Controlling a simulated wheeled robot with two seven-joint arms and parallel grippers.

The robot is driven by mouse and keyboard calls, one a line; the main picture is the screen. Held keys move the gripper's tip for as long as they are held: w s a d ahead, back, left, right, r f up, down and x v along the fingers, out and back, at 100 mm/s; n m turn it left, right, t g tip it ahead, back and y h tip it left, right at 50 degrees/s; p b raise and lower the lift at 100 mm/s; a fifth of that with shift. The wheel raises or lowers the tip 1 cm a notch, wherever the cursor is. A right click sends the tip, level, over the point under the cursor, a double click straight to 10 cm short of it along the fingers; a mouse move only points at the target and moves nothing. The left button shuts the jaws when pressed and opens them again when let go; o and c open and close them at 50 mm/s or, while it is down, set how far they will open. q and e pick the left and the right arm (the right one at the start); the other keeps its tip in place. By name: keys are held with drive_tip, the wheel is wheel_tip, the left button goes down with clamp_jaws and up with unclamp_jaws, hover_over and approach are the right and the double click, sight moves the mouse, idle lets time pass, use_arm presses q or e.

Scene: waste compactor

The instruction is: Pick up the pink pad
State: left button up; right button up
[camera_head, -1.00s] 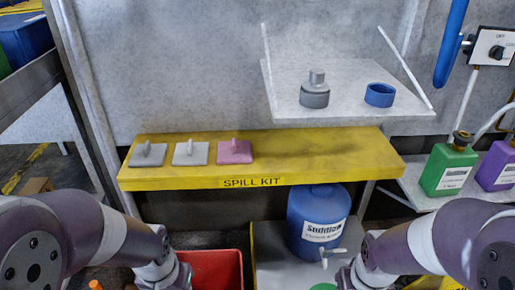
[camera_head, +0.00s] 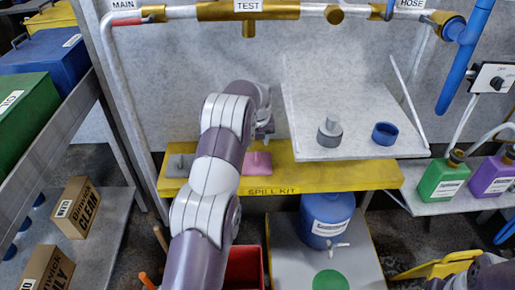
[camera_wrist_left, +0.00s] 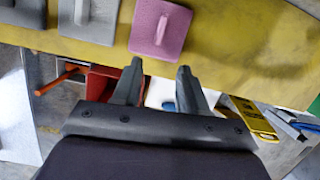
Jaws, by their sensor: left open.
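The pink pad (camera_head: 257,165), a flat square with an upright handle, lies on the yellow SPILL KIT shelf (camera_head: 330,176). The wrist view shows the pink pad (camera_wrist_left: 178,36) just beyond the open, empty fingers of my left gripper (camera_wrist_left: 158,72). In the head view my left gripper (camera_head: 265,128) is above and close to the pad; its fingers are hard to make out. A gap shows between the fingertips and the pad in the wrist view. A darker grey pad (camera_head: 180,165) and a light grey pad (camera_wrist_left: 88,22) lie beside it.
Pipes (camera_head: 290,10) cross above. A blue drum (camera_head: 326,215) and a red bin (camera_head: 245,268) sit below.

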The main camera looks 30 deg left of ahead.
sight(257, 156)
use_arm(q)
drive_tip(key=shift+m, duration=0.6)
drive_tip(key=x, duration=0.4)
drive_tip(key=b+x, duration=0.1)
drive_tip(key=x, duration=0.7)
drive_tip(key=shift+w+a+f+b, duration=0.25)
drive_tip(key=shift+w+a+b, duration=0.15)
drive_tip(key=shift+w, duration=0.1)
drive_tip(key=shift+r, duration=0.1)
clamp_jaws()
